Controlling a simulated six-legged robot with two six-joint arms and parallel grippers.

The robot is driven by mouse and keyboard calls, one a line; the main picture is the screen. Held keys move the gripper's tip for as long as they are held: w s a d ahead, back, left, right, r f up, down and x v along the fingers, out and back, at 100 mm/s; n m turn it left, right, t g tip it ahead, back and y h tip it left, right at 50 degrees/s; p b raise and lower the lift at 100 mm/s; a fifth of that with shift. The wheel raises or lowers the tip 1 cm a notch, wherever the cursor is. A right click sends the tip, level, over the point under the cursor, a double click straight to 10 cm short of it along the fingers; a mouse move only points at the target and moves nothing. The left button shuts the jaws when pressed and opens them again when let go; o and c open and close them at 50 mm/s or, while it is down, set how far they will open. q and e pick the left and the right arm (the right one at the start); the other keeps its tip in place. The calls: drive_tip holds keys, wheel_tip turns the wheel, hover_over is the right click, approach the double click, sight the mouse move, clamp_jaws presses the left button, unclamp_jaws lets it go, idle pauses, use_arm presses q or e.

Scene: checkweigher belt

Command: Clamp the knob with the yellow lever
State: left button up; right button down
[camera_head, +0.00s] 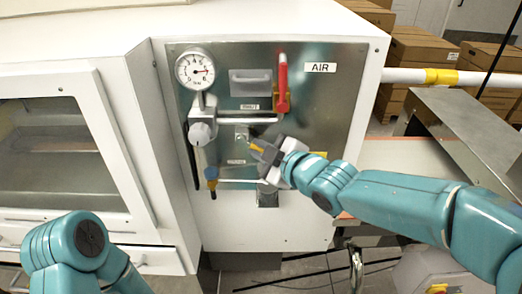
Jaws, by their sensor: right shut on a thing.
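A metal panel (335,95) on the white cabinet carries the air fittings. A pale round knob (200,133) sits on the grey regulator body below the pressure gauge (195,70). My right gripper (261,153) is at the panel's middle, right of the knob and apart from it. It is shut on the small yellow lever (257,147), which shows at its fingertips. A small metal plate (241,132) is just up and left of the fingertips. The gripper hides what lies behind it. My left arm shows at the lower left; its gripper is out of view.
A red handle (282,82) stands upright at the panel's upper right, above my right gripper. A blue-topped fitting (211,174) hangs below the knob. A white and yellow pipe (440,76) runs off to the right, with cardboard boxes (420,45) behind.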

drive_tip(key=shift+a+f+m+t+y+b, duration=0.6)
drive_tip(key=shift+m+t+b, duration=0.8)
drive_tip(key=shift+b, duration=2.55)
drive_tip(key=shift+a+f+m+t+y+b, duration=0.65)
drive_tip(key=shift+m+b, duration=1.35)
drive_tip(key=shift+b, duration=1.95)
drive_tip(key=shift+a+f+m+t+y+b, duration=0.45)
drive_tip(key=shift+m+t+b, duration=1)
drive_tip(key=shift+b, duration=2.5)
drive_tip(key=shift+r+m, duration=0.1)
drive_tip(key=shift+m, duration=0.15)
drive_tip(key=c, duration=1.1)
unclamp_jaws()
drive_tip(key=shift+w+a, duration=0.1)
drive_tip(key=shift+r, duration=0.1)
